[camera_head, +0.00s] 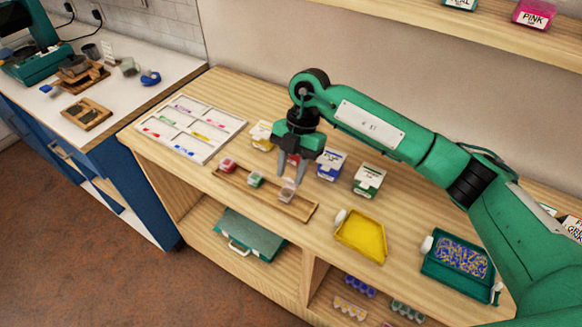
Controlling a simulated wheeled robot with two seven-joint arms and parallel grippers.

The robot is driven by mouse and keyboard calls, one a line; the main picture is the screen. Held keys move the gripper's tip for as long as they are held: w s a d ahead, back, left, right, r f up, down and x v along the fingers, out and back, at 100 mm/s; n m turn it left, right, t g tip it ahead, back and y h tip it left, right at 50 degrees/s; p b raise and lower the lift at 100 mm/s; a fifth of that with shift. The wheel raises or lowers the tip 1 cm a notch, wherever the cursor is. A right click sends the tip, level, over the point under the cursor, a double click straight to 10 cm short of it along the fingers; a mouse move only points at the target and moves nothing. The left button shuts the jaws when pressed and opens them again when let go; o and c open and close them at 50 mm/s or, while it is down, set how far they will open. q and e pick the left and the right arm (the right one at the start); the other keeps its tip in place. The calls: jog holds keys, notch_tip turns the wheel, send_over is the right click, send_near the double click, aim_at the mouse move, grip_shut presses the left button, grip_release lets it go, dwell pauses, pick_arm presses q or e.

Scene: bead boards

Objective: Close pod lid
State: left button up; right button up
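My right gripper (290,174) points down over the wooden pod rack (305,212), its two grey fingers visibly apart. The fingertips are at or just above the right-hand pod (286,194), a small clear box with a pale top. I cannot tell whether they touch it, or whether its lid is open or shut. A red pod (228,165) and a green pod (256,179) stand to its left in the same rack. My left gripper is not in view.
Yellow (262,135), blue (330,166) and green (368,180) boxes stand behind the rack, with a red one partly hidden by the gripper. A white sorting tray (212,147) lies left. A yellow tray (360,236) and a bead-filled green tray (428,270) lie right.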

grip_shut()
jog(key=shift+s, duration=0.1)
